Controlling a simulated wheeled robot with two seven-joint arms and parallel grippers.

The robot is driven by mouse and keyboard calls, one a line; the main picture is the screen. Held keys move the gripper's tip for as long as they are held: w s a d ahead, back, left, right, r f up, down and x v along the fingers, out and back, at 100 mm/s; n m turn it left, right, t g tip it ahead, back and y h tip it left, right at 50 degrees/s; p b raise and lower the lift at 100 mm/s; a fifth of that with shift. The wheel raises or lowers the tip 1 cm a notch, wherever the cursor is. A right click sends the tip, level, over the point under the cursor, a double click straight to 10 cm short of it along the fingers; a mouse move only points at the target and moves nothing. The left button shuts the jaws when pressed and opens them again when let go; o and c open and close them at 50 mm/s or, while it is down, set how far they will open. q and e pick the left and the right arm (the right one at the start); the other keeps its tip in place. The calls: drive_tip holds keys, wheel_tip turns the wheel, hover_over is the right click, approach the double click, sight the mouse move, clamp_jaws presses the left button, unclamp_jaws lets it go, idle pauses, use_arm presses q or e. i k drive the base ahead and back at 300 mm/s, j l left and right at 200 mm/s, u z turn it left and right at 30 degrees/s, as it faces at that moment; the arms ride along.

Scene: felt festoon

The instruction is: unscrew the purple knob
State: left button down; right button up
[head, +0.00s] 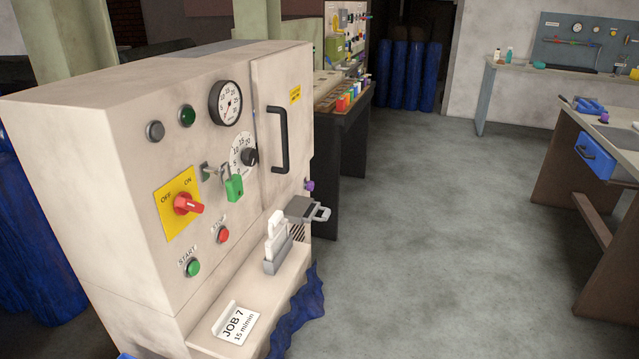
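A small purple knob (309,185) sits at the right edge of the beige machine cabinet (130,130), beside the lower right corner of its door (283,125). It is small in the head view, and its thread cannot be made out. A second small purple thing (604,118) is on the workbench at the right; I cannot tell what it is. Neither of my grippers shows in the head view.
A grey bracket with a loop (303,209) juts out just below the knob. The door has a black handle (279,140). A green padlock (234,187) hangs by the red switch (184,204). A blue cloth (300,313) hangs off the ledge. The grey floor (430,240) is clear.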

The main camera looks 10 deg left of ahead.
sight(310, 186)
drive_tip(key=i+l+z, duration=0.1)
drive_tip(key=i+z, duration=0.15)
drive_tip(key=i, duration=0.35)
drive_tip(key=i+z, duration=0.15)
drive_tip(key=i, duration=1.3)
drive_tip(key=i+l+u, duration=0.1)
drive_tip(key=i+u, duration=0.2)
drive_tip(key=i, duration=0.25)
drive_tip(key=i+l+u, duration=0.3)
drive_tip(key=i, duration=0.2)
drive_tip(key=i+l+u, duration=0.1)
drive_tip(key=i+u, duration=0.15)
drive_tip(key=u, duration=0.15)
drive_tip(key=i+l+u, duration=0.2)
drive_tip(key=u, duration=0.2)
drive_tip(key=i+l+u, duration=0.15)
drive_tip(key=u, duration=0.2)
drive_tip(key=i+l+u, duration=0.15)
drive_tip(key=l+u, duration=0.25)
drive_tip(key=i+l+u, duration=0.1)
drive_tip(key=l+u, duration=0.7)
drive_tip(key=l, duration=0.15)
drive_tip(key=l+u, duration=0.35)
drive_tip(key=l, duration=0.15)
